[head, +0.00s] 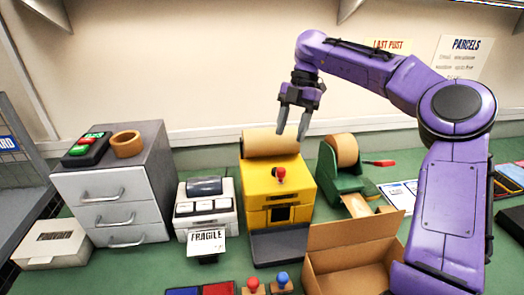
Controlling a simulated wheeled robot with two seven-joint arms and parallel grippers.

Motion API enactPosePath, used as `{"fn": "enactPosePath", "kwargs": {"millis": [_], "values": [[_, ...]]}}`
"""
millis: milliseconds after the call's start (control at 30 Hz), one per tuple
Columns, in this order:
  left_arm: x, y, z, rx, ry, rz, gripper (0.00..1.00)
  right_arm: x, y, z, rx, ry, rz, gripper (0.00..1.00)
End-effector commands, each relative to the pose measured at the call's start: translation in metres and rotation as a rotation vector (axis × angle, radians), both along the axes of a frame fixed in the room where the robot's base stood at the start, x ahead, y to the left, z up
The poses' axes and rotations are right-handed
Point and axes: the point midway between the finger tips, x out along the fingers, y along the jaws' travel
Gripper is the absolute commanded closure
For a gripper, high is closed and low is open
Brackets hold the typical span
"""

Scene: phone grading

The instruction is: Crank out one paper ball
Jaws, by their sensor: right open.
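A yellow machine (287,193) with a roll of brown paper (270,142) on its back stands in the middle of the green bench. A red-knobbed crank (280,174) shows on its upper face. A dark slot (281,214) is in its front, and a dark grey tray (279,245) lies below it. No paper ball shows in the tray. My right gripper (291,130) is open and empty, pointing down above the paper roll and crank, apart from them. My left gripper is not in view.
An open cardboard box (347,233) stands front right of the machine, and a green tape dispenser (345,165) behind it. A label printer (206,216) stands left, beside a grey drawer unit (117,205). Stamps (283,281) lie in front.

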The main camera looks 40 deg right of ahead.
Motion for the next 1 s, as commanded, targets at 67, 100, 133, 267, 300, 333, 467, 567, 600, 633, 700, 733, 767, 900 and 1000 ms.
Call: {"fn": "enactPosePath", "kwargs": {"millis": [67,100,133,267,300,333,467,567,600,633,700,733,767,900,1000], "values": [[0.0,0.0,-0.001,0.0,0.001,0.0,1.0,-0.001,0.0,-0.002,0.0,-0.001,0.003,0.48],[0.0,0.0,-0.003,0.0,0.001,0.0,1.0,-0.001,0.001,-0.006,0.0,0.0,0.003,0.48],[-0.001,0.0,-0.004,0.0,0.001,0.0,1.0,-0.002,0.003,-0.01,0.0,0.0,0.003,0.48],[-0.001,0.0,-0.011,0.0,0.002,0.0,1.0,-0.006,0.012,-0.036,0.003,0.001,0.002,0.48],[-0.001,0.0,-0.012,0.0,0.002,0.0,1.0,-0.007,0.016,-0.045,0.003,0.001,0.002,0.48],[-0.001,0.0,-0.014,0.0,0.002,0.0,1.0,-0.008,0.018,-0.051,0.002,0.001,0.004,0.48],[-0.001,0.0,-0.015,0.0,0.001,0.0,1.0,-0.01,0.029,-0.075,0.001,0.0,0.004,0.48],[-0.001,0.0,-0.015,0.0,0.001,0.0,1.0,-0.012,0.034,-0.088,0.001,0.0,0.003,0.48],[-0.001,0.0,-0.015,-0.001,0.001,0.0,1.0,-0.012,0.036,-0.091,0.0,0.0,0.003,0.48],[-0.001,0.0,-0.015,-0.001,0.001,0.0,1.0,-0.012,0.036,-0.093,0.0,0.0,0.003,0.48],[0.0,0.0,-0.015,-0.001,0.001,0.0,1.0,-0.012,0.038,-0.096,0.0,-0.001,0.003,0.48],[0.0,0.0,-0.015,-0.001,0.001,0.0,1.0,-0.012,0.038,-0.097,-0.001,-0.001,0.003,0.48],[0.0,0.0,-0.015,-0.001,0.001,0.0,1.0,-0.012,0.038,-0.097,0.0,-0.002,0.002,0.48],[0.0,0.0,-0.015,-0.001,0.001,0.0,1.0,-0.012,0.038,-0.097,-0.002,-0.002,0.003,0.48],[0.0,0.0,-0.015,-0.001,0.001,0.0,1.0,-0.012,0.038,-0.097,-0.001,-0.001,0.002,0.71]]}}
